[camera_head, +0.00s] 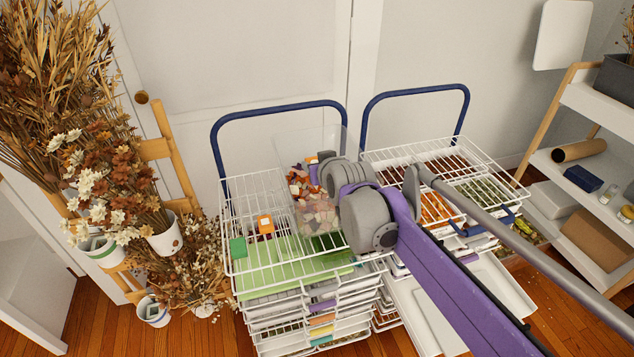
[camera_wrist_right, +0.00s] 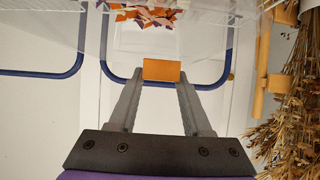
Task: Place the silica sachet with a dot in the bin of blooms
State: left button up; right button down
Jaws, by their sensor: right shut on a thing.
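My right gripper (camera_wrist_right: 162,84) is shut on an orange sachet (camera_wrist_right: 162,70), seen edge-on in the right wrist view; no dot shows on that side. In the head view, the right arm comes in from the right and its gripper is over the clear bin of blooms (camera_head: 333,143), partly hiding it. The bin holds orange, white, purple and pink petals. Its petals also show beyond the sachet in the right wrist view (camera_wrist_right: 145,16). Another orange sachet (camera_head: 265,224) and a green sachet (camera_head: 238,247) lie on the left wire rack. My left gripper is not in view.
The left wire rack (camera_head: 252,190) and right wire rack (camera_head: 478,152) have blue handles (camera_head: 278,108) rising behind them. Dried flowers (camera_head: 95,165) stand at the left. A wooden shelf (camera_head: 590,98) with boxes and a tube stands at the right.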

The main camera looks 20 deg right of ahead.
notch_tip(320, 180, down, 2)
jog(key=shift+s+f, duration=0.1)
jog(key=shift+f+b, duration=0.3)
jog(key=shift+f, duration=1.55)
jog(key=shift+f+b, duration=0.35)
jog(key=shift+f, duration=0.3)
jog(key=shift+c, duration=1.7)
grip_release()
